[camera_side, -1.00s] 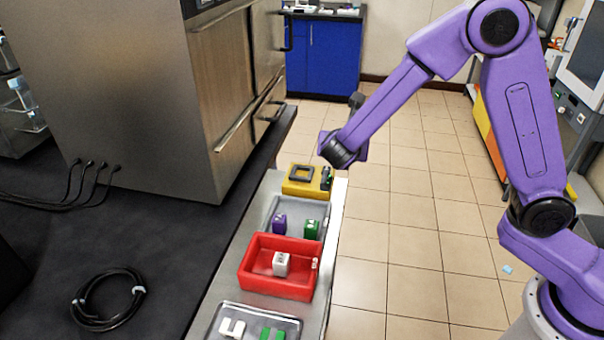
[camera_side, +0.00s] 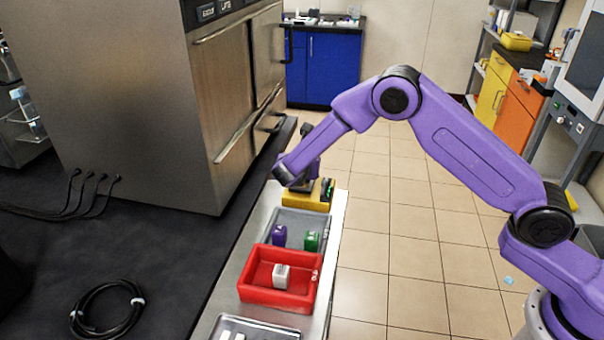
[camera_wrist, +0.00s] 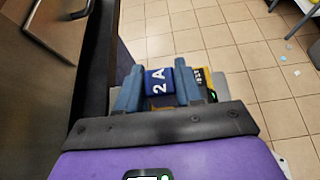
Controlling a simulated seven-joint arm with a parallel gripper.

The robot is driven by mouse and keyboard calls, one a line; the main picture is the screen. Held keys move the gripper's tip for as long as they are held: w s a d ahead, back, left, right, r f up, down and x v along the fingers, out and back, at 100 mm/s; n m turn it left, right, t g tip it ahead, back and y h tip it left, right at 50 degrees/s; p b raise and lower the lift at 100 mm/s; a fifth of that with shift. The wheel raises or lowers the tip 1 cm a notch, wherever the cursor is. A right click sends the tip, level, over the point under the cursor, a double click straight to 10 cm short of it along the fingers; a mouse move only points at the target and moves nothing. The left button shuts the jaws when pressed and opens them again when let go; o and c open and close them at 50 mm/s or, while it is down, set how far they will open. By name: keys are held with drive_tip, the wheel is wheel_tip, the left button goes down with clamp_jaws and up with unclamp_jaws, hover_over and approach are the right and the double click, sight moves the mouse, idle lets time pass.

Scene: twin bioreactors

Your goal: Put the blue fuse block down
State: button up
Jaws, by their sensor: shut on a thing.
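The blue fuse block (camera_wrist: 158,80), marked "2 A", is held between the two fingers of my gripper (camera_wrist: 160,88) in the wrist view. In the side view my gripper (camera_side: 299,186) is low over the yellow device (camera_side: 305,200) at the far end of the bench strip. The blue block cannot be made out there. The yellow device shows partly behind the fingers in the wrist view, with a small green-lit display (camera_wrist: 212,96). Whether the block touches the device cannot be told.
A grey tray (camera_side: 297,215) with a purple block (camera_side: 280,236) and a green block (camera_side: 312,241) sits nearer. Then comes a red tray (camera_side: 267,296) holding a white block (camera_side: 281,275). A steel cabinet (camera_side: 130,100) stands close on the left.

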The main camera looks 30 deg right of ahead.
drive_tip(key=shift+w+f, duration=0.2)
drive_tip(key=shift+f, duration=0.05)
drive_tip(key=shift+w+a+f, duration=0.1)
drive_tip(key=shift+w+f, duration=0.1)
drive_tip(key=shift+f, duration=0.65)
drive_tip(key=shift+w+f, duration=0.15)
drive_tip(key=shift+f, duration=0.7)
drive_tip(key=shift+f, duration=0.2)
drive_tip(key=o, duration=1.1)
drive_tip(key=v, duration=1.2)
drive_tip(key=shift+s+f, duration=0.2)
